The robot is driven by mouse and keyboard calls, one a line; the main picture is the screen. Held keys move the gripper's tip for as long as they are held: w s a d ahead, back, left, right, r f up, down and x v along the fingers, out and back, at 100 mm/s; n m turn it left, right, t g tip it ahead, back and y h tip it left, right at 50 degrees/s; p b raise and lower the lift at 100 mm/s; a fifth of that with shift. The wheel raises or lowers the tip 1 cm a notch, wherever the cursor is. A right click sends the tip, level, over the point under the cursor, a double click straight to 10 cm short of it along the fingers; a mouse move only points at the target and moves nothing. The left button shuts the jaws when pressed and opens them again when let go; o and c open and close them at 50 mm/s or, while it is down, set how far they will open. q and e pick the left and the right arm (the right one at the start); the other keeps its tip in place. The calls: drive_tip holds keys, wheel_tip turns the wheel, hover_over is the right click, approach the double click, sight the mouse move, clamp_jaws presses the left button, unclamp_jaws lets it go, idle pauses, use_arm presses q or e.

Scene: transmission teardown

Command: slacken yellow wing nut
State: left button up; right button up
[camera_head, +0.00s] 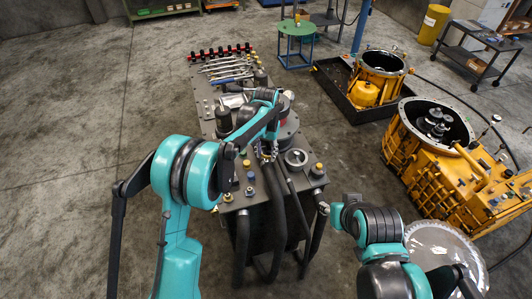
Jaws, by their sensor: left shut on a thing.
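My left arm reaches over the dark workbench (234,181). Its gripper (267,155) points down at the bench's near part, close to where dark hoses meet the top. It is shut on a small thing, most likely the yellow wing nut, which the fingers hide.
Thick dark hoses (276,205) hang off the bench's near edge. Wrenches (226,70) lie at its far end. A yellow transmission housing (440,170) and a metal disc (445,245) stand at the right. The floor on the left is clear.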

use_arm(q)
drive_tip(key=n, duration=0.3)
drive_tip(key=shift+n, duration=2.2)
drive_tip(key=o, duration=1.2)
drive_tip(key=shift+c, duration=0.2)
drive_tip(key=shift+r, duration=0.1)
wheel_tip(320, 180, up, 12)
